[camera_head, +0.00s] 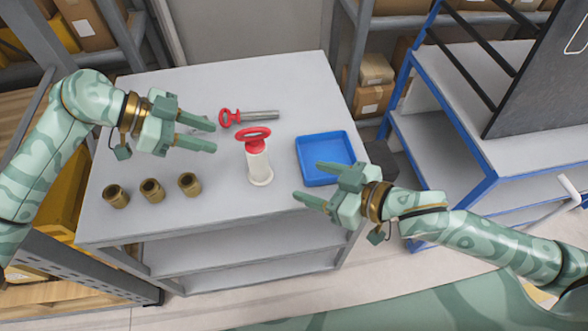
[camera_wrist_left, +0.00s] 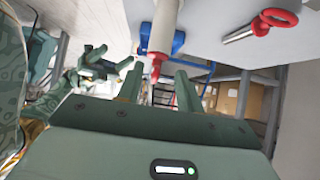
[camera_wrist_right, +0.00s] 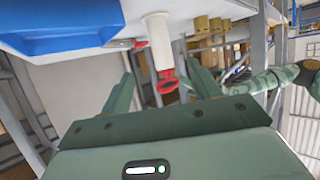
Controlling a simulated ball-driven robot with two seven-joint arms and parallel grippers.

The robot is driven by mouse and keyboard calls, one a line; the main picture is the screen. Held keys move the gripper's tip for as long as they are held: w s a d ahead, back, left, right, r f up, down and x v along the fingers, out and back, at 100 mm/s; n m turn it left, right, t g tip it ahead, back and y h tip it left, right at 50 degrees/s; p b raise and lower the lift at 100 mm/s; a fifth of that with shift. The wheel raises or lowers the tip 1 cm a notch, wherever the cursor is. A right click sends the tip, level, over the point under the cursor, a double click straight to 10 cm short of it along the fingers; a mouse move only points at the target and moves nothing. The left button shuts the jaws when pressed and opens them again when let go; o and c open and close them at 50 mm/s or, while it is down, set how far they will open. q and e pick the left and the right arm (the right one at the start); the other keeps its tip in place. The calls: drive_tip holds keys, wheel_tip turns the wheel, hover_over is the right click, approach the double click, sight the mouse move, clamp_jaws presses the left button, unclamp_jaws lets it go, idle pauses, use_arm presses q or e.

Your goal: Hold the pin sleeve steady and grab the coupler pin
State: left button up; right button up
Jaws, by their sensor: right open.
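A white pin sleeve (camera_head: 259,166) with a flared base stands upright on the grey table. A coupler pin with a red ring handle (camera_head: 254,134) sits in its top; its shaft is hidden. A second red-handled pin with a bare steel shaft (camera_head: 262,115) lies behind the sleeve. My left gripper (camera_head: 213,136) is open and empty, left of the sleeve. My right gripper (camera_head: 307,181) is open and empty, right of the sleeve, near the tray. Both wrist views show the sleeve (camera_wrist_left: 165,25) (camera_wrist_right: 158,43) beyond the open fingers, with no contact visible.
A blue tray (camera_head: 302,160) lies on the right of the table, close to my right gripper. Several brass bushings, one of them (camera_head: 151,190), stand at the front left. A blue-framed bench (camera_head: 430,120) stands to the right. The back left of the tabletop is clear.

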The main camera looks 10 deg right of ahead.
sight(265, 166)
drive_tip(key=x, duration=1.6)
drive_tip(key=shift+w+a+r, duration=0.1)
drive_tip(key=shift+w+a, duration=0.05)
